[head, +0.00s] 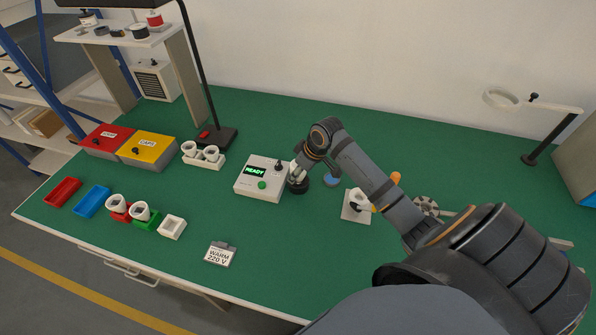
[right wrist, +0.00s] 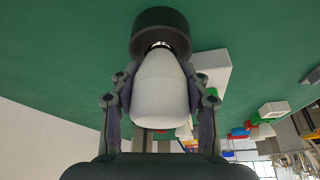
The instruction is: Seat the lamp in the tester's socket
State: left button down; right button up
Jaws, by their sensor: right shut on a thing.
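The tester (head: 260,178) is a pale box with a lit READY display and a green button, in the middle of the bench in the head view. Its dark round socket (head: 302,186) sits at its right side and also shows in the right wrist view (right wrist: 160,20). My right gripper (head: 297,172) is over the socket. In the right wrist view its fingers (right wrist: 160,95) are shut on the white lamp (right wrist: 160,90), one on each side. The lamp's metal base points into the socket mouth, with a little metal showing; how deep it sits is hidden. My left gripper is not in view.
A card reading WARM 220 V (head: 219,255) lies at the front. A lamp post (head: 205,90) stands at the back.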

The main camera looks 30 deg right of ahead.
jog(key=o, duration=1.2)
jog(key=v, duration=1.2)
jog(key=shift+f, duration=0.1)
